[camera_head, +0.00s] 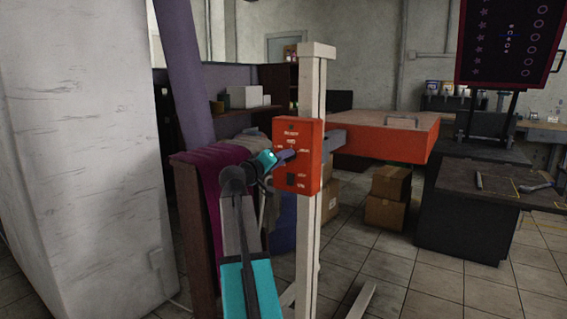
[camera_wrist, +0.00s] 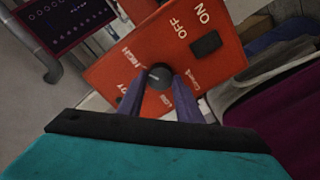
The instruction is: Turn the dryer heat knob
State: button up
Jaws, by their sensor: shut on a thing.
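The dryer's orange control box (camera_head: 297,172) is mounted on a white post. It also fills the upper middle of the wrist view (camera_wrist: 215,70), tilted, with white lettering including ON, OFF, HIGH and LOW. The black heat knob (camera_wrist: 160,74) sits on the panel, with a pale line on its face. My gripper (camera_wrist: 160,95) has its two purple fingers on either side of the knob, shut on it. In the head view my gripper (camera_head: 286,157) reaches the box's left side; the knob is hard to make out there. A black switch (camera_wrist: 206,44) lies near ON and OFF.
The orange dryer head (camera_head: 385,138) extends right from the white post (camera_head: 316,80). Cardboard boxes (camera_head: 387,196) stand on the floor behind. A cloth-draped rack (camera_head: 205,195) is close beside my arm. A white wall block (camera_head: 85,160) stands at left.

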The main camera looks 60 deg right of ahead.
jog(key=shift+f, duration=0.2)
jog(key=o, duration=1.1)
jog(key=shift+c, duration=0.2)
jog(key=shift+r, duration=0.15)
jog(key=shift+a, duration=0.15)
jog(key=a+p, duration=0.2)
jog(key=a, duration=1.1)
jog(key=shift+a, duration=0.3)
